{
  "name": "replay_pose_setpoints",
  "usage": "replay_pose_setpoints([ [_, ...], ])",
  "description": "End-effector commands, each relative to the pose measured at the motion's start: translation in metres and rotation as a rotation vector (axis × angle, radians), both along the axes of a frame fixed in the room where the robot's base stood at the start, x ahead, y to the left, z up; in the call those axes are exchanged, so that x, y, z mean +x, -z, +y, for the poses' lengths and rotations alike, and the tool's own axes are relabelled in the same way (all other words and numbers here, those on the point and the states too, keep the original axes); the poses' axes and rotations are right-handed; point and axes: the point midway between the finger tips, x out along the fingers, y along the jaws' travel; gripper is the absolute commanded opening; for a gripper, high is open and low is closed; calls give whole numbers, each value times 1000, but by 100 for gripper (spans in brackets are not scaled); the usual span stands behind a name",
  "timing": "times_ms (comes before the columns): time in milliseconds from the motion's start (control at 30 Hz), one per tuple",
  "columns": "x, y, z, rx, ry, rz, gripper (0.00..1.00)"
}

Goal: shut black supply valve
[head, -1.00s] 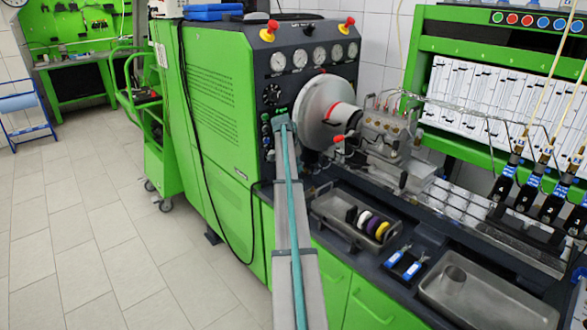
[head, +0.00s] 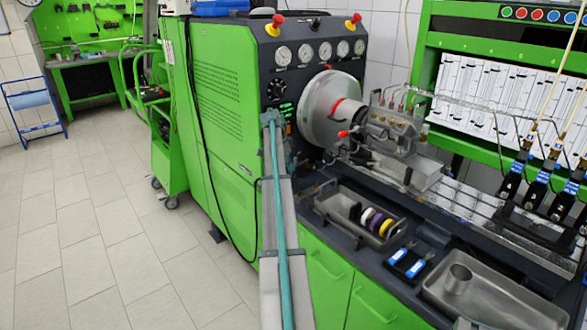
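I cannot tell for sure which part is the black supply valve. Small dark knobs (head: 286,128) sit low on the dark control panel (head: 262,62) of the green test bench, below a larger round black knob (head: 277,90). My arm reaches up from the bottom of the head view to this panel. My gripper (head: 272,119) is at its far end, in front of the panel's lower left part and just left of the small knobs. Its fingers are too small and hidden to read, and I cannot tell whether it touches anything.
A large metal disc (head: 318,112) and a pump (head: 393,122) stand right of the panel. Black injectors (head: 513,178) stand at right. The floor at left is clear.

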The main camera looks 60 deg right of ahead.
Motion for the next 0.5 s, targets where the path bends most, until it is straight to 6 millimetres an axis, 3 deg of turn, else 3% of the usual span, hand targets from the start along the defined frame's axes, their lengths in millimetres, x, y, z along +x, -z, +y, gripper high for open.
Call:
replay_pose_setpoints([
  [500,30,0,11,1,-1,0,0],
])
